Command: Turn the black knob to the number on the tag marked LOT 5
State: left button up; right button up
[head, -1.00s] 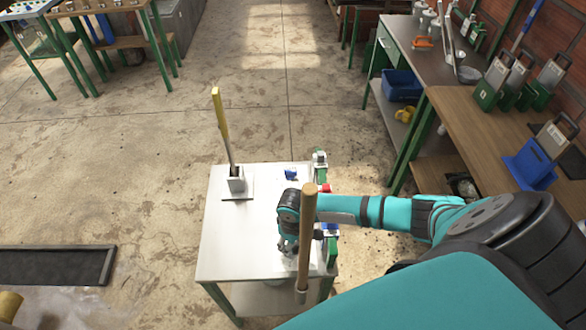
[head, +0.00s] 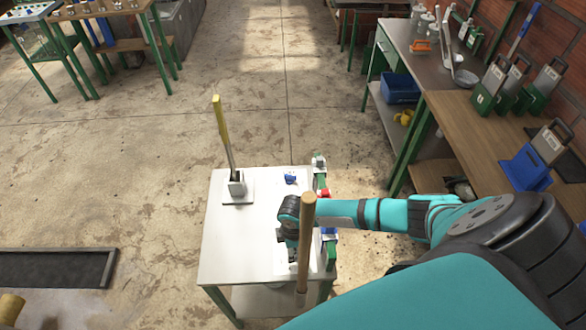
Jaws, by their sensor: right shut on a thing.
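My right gripper (head: 291,256) reaches down over a white plate (head: 312,265) at the front right of a small light-topped table (head: 225,255). Its fingers are closed on a small dark thing, which I take to be the black knob; the wrist and fingers hide most of it. A wooden-handled rod (head: 305,245) stands upright in front and covers part of the wrist. I cannot make out the knob's numbers or pointer. No tag marked LOT 5 can be read. My left gripper is out of view.
A yellow-handled lever (head: 222,135) stands on a base at the table's back left. A small blue part (head: 290,177) lies near the back. Green, red and blue fittings line the right edge. A wooden bench (head: 465,130) with tools stands right.

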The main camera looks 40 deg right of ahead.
jog(key=shift+n, duration=1.1)
jog(key=o, duration=1.2)
notch_tip(320, 180, up, 12)
jog(key=shift+r, duration=0.1)
